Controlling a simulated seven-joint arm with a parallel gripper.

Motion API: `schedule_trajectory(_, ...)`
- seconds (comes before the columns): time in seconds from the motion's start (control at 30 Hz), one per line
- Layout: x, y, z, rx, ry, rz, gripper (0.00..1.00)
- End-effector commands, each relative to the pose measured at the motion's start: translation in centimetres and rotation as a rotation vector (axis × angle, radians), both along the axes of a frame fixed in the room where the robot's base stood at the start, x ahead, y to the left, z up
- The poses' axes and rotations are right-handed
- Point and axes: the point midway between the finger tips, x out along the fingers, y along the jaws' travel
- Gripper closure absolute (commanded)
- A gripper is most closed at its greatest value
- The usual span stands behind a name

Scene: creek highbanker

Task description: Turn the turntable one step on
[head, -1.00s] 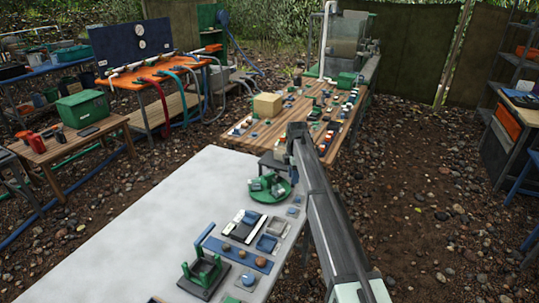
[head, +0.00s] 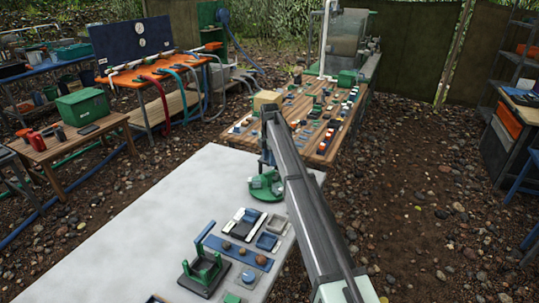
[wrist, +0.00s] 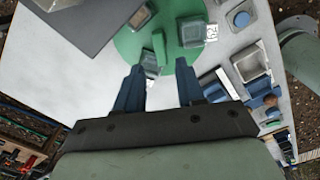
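The turntable is a round green disc (wrist: 172,18) at the top of the wrist view, and it shows on the white table in the head view (head: 258,196). It bears several small grey-topped pieces, one of them (wrist: 193,33) beside a white printed tag. A green upright part (wrist: 159,48) stands near its close edge. My gripper (wrist: 158,68) is open, its two blue fingers apart over this edge. A small grey piece (wrist: 149,60) appears between the fingertips, nearer the left one. I cannot tell whether either finger touches anything. My arm partly hides the turntable's surroundings in the head view.
The white table (head: 150,225) has clear room to the left. A green stand (head: 205,268), a blue strip (head: 236,254) and small trays (head: 267,242) lie near the turntable. A wooden table (head: 325,150) with many small parts stands behind.

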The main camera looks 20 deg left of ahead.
Motion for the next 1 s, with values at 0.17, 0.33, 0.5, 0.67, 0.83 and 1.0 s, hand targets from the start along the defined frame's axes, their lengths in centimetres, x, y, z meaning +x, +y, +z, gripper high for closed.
schedule_trajectory(0.17,0.0,0.0,-1.6,0.000,0.000,-0.001,0.62)
schedule_trajectory(0.33,0.0,0.0,-2.9,-0.001,0.000,-0.001,0.62)
schedule_trajectory(0.5,0.0,0.0,-4.3,0.000,0.000,-0.001,0.62)
schedule_trajectory(0.67,0.0,0.0,-5.5,0.000,0.001,-0.001,0.62)
schedule_trajectory(0.83,0.0,0.0,-6.2,0.000,0.001,-0.001,0.62)
schedule_trajectory(1.0,0.0,0.0,-6.3,0.000,0.001,-0.001,0.62)
